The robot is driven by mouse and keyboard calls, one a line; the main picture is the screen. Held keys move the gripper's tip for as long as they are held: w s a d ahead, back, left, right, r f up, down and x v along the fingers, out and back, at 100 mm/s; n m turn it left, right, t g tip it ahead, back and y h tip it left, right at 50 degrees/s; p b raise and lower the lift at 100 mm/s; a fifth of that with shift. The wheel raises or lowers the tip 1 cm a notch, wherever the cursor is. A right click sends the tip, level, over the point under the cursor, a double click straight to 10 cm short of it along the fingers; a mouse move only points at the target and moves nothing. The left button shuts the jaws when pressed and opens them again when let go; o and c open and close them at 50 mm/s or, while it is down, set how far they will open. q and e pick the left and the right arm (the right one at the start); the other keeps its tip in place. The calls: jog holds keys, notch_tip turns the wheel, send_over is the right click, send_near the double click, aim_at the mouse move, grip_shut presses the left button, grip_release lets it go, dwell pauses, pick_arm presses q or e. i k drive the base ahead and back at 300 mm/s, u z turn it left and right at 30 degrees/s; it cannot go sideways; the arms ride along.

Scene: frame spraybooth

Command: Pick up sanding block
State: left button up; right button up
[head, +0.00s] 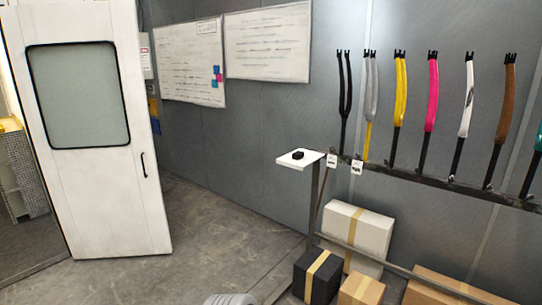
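A small black block (298,154), which looks like the sanding block, lies on a small white shelf (292,164) near the middle of the head view. The shelf sits on a thin dark post in front of the grey wall. Neither of my grippers shows in the view. Nothing hides the block.
A white door (90,140) stands open at the left. A rail (470,182) at the right holds several coloured bicycle forks. Below it are a white box (357,232), a black box (317,276) and cardboard boxes (361,290). The concrete floor (215,225) between door and shelf is clear.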

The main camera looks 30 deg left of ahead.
aim_at(297, 155)
jog(key=u, duration=1)
jog(key=i, duration=1.25)
jog(key=u, duration=0.3)
jog(key=i, duration=1.4)
jog(key=z, duration=0.9)
